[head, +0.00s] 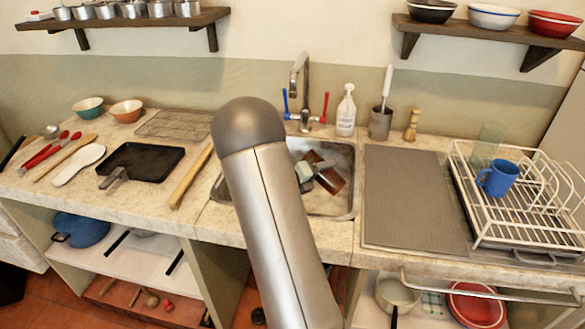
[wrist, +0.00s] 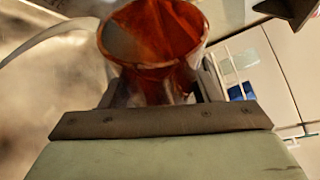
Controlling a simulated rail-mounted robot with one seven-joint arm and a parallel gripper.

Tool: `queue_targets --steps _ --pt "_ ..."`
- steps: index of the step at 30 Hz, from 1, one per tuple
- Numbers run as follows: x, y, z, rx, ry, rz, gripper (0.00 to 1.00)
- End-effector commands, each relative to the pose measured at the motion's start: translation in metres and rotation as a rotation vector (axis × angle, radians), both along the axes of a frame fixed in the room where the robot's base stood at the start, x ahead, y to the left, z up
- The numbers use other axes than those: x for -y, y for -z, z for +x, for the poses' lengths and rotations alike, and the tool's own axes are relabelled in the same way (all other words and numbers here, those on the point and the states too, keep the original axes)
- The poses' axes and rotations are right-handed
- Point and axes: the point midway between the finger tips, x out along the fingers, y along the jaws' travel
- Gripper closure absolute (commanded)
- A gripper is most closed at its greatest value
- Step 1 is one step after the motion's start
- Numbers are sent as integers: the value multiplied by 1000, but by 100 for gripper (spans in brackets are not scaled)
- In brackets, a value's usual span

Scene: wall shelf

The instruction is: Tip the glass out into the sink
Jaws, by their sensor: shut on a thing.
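The glass (head: 327,176) shows in the head view as a reddish-brown shape, tilted over the sink (head: 336,207). In the wrist view the glass (wrist: 150,38) has its round rim toward the camera, with reddish-brown colour inside and a paler patch at the left. My gripper (head: 312,172) is shut on the glass, and its fingers (wrist: 160,95) sit on either side of it in the wrist view. My arm hides the left part of the sink. I cannot tell whether liquid is running out.
The tap (head: 301,90) stands behind the sink, with a white bottle (head: 346,112) beside it. A dish rack (head: 520,210) with a blue mug (head: 498,178) is at the right. A rolling pin (head: 190,178) and a black tray (head: 145,162) lie at the left.

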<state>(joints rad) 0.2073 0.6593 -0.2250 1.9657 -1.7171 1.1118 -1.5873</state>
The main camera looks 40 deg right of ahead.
Motion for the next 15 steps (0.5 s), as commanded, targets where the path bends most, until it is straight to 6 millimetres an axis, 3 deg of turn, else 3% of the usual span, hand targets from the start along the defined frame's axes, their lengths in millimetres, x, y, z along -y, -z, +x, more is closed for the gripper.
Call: queue_targets --steps 15 --pt "0 -5 0 -43 0 -17 88"
